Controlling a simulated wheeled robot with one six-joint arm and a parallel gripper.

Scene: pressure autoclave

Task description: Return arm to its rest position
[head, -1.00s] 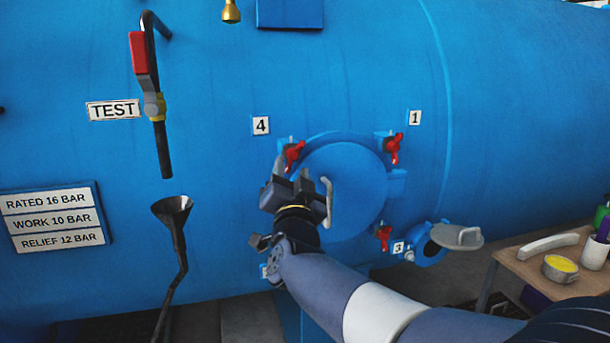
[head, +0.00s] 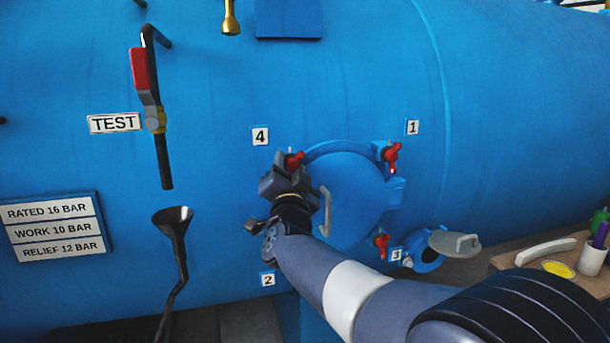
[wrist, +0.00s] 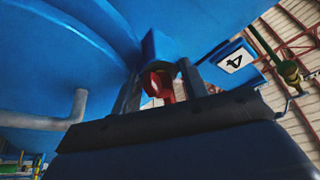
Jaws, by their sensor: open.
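My gripper (head: 282,164) is open at the left edge of the round blue door (head: 345,190), just below the label 4 (head: 260,136). The red wing nut (head: 295,159) by that label shows just past its fingers. In the wrist view a red part (wrist: 160,84) under a blue lug appears between the two fingers (wrist: 158,88); I cannot tell whether they touch it. Red wing nuts also sit by label 1 (head: 391,154) and label 3 (head: 381,245). The nut by label 2 (head: 268,280) is hidden behind my arm. A grey door handle (head: 325,210) is right beside my wrist.
A funnel (head: 173,216) on a pipe stands left, under the red-handled test valve (head: 141,68). A blue fitting with a grey flap (head: 455,243) projects at lower right. A wooden table (head: 508,262) with a yellow-filled dish (head: 559,269) and a cup is farther right.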

